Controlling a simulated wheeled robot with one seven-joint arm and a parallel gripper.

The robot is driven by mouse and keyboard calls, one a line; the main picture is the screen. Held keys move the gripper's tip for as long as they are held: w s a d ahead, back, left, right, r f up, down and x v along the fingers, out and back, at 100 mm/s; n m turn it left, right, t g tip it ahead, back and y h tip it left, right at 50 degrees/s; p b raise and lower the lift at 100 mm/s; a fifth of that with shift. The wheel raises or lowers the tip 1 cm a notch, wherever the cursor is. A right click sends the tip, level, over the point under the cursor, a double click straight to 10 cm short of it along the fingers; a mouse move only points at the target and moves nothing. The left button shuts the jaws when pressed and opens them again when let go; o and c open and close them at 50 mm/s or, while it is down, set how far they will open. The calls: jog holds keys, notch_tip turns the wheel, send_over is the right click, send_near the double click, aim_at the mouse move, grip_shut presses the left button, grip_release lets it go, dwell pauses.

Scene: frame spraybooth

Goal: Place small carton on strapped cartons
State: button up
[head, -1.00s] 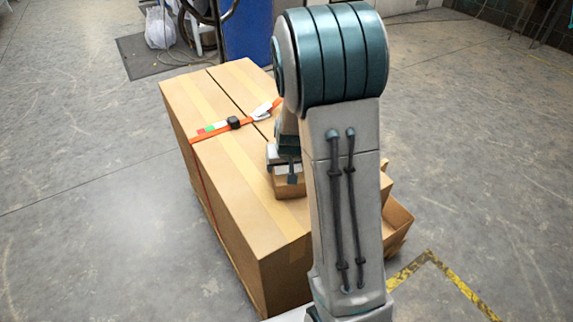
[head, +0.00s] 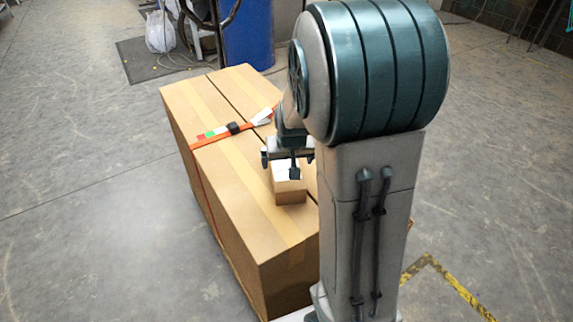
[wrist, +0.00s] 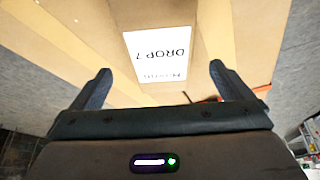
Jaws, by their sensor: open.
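The small carton (head: 290,192) stands upright on top of the strapped cartons (head: 225,165), near their right side. Its white label (wrist: 158,55) faces up in the wrist view. The strapped cartons are large brown boxes side by side, bound by an orange strap (head: 205,142). My gripper (head: 287,165) is open and empty just above the small carton. In the wrist view its two fingers (wrist: 159,80) are spread wide, with the small carton beyond and between them. My arm hides the right part of the strapped cartons.
A blue drum (head: 248,38) and a white bag (head: 160,30) on a dark mat stand behind the cartons. Yellow-black tape (head: 450,283) marks the floor at lower right. The floor to the left is clear.

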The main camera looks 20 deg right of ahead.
jog(key=v, duration=0.4)
jog(key=s+a+r+n, duration=0.1)
jog(key=s+a+r, duration=0.2)
jog(key=s, duration=0.6)
jog(key=s+a+r+n+g, duration=0.1)
jog(key=s+a+r, duration=0.2)
jog(key=s, duration=0.6)
jog(key=shift+s+a+g+y, duration=0.3)
jog(key=shift+a+y, duration=0.1)
jog(key=shift+a, duration=0.1)
jog(key=shift+w, duration=0.1)
